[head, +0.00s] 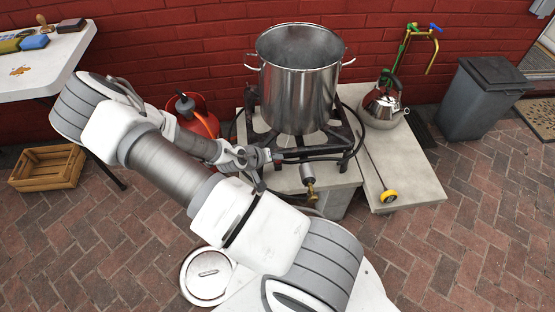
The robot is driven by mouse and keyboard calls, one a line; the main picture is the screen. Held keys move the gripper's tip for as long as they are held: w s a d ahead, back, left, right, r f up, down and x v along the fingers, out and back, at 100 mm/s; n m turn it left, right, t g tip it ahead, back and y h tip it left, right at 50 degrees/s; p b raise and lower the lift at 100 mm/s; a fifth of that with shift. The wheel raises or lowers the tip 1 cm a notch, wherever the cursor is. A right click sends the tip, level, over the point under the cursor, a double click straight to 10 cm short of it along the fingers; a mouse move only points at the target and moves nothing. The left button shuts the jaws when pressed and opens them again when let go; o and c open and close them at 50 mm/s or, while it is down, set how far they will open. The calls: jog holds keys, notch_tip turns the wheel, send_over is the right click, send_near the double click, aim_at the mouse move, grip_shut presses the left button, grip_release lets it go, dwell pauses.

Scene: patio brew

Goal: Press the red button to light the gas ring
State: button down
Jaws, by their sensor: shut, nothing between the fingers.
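The black gas ring (344,148) stands on a pale block, with a large steel pot (300,85) on top of it. My gripper (274,158) is shut and empty at the front left of the ring, close to its frame. A tiny spot of red shows at the fingertips; I cannot tell if it is the red button or whether the fingers touch it. The rest of the button, if there, is hidden by my gripper. No flame can be made out under the pot. A brass valve (310,190) with a grey knob sits right of my gripper.
A red gas bottle (205,123) stands left of the ring, behind my arm. A kettle (383,106) and a yellow-ended rod (388,196) are on the slab at right. A round lid (207,274) lies on the brick floor. A grey bin (480,98) stands far right.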

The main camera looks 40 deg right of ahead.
aim_at(276, 166)
jog(key=shift+f, duration=0.4)
jog(key=shift+r, duration=0.4)
notch_tip(276, 166, up, 6)
jog(key=p, duration=0.5)
dwell(0.3)
dwell(0.4)
